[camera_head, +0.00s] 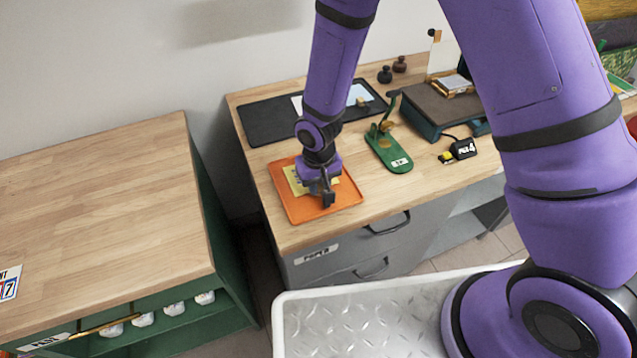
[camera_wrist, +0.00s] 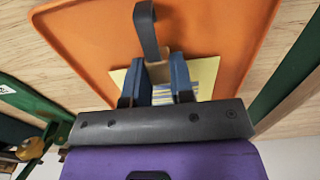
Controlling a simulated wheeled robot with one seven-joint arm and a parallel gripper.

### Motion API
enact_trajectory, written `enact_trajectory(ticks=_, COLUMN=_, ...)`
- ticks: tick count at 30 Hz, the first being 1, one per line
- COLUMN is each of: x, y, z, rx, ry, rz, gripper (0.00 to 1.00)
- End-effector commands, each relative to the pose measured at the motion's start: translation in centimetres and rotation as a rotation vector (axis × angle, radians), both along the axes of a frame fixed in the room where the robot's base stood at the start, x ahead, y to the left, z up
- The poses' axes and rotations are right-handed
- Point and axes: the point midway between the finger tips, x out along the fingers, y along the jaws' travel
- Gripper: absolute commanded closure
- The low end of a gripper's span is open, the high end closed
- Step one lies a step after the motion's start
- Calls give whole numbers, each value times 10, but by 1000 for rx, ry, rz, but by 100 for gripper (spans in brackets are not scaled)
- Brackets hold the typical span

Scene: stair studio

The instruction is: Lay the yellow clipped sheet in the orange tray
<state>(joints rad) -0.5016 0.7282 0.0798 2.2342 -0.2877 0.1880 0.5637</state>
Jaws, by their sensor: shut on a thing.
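The orange tray (camera_head: 328,208) lies flat on the wooden worktop of the grey drawer cabinet. It also fills the upper part of the wrist view (camera_wrist: 215,28). The yellow sheet (camera_head: 296,182) is over the tray, partly hidden under my gripper; its pale yellow corner shows in the wrist view (camera_wrist: 207,72). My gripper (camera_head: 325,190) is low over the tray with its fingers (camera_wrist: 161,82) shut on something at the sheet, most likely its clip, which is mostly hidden. I cannot tell whether the sheet touches the tray.
Behind the tray lies a black mat (camera_head: 268,122) with a pale sheet on it. A green stand (camera_head: 391,153) is close to the tray's right, with a small black device (camera_head: 463,149) further right. The worktop's front strip is clear. A separate wooden counter (camera_head: 100,200) stands at left.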

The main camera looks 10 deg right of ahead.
Motion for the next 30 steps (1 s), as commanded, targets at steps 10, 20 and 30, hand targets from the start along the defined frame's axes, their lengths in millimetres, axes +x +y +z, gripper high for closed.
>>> enact_trajectory(ticks=10, x=0, y=0, z=0, rx=0, ry=0, rz=0, gripper=100)
enact_trajectory(ticks=20, x=0, y=0, z=-2, rx=0, ry=0, rz=-1, gripper=100)
enact_trajectory(ticks=30, x=0, y=0, z=-2, rx=0, ry=0, rz=0, gripper=48)
